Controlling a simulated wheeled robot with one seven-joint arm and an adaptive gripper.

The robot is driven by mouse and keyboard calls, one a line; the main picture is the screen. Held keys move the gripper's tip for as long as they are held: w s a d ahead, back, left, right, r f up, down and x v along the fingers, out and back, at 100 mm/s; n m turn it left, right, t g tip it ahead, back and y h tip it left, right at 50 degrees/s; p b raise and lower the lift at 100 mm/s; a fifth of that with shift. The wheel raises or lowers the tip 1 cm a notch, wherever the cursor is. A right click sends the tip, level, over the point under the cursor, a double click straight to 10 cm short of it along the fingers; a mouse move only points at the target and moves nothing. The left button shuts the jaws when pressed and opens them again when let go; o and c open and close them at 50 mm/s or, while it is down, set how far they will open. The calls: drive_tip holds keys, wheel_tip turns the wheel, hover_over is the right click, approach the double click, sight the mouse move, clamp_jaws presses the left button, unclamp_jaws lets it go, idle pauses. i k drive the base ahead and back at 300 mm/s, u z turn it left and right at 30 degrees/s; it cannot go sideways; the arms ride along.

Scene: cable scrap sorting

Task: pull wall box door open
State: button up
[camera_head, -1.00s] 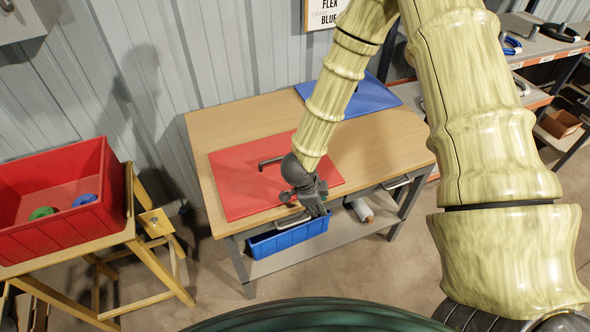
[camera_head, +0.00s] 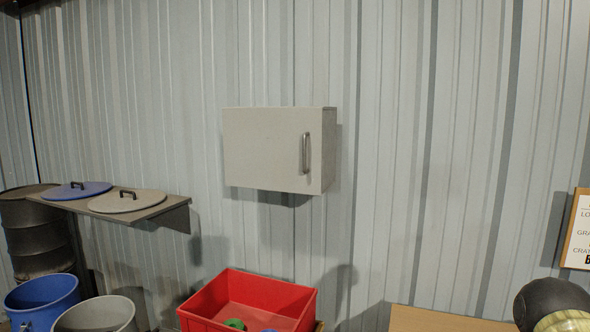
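The wall box (camera_head: 228,150) is a grey cabinet fixed to the corrugated metal wall, near the middle of the head view. Its door (camera_head: 262,152) looks shut. A vertical metal bar handle (camera_head: 306,153) sits near the door's right edge. My gripper is out of view. Only a dark, rounded joint of my arm shows at the lower right corner, well to the right of and below the box.
A red crate (camera_head: 214,293) with green and blue items stands below the box. A shelf (camera_head: 165,208) with a blue lid (camera_head: 90,191) and a grey lid (camera_head: 112,203) is at left, above bins. A wooden tabletop (camera_head: 430,321) is at lower right.

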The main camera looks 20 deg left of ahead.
sight(267, 150)
drive_tip(key=u, duration=1.65)
drive_tip(key=k, duration=0.75)
drive_tip(key=z, duration=0.55)
drive_tip(key=i, duration=0.45)
drive_tip(key=z, duration=0.05)
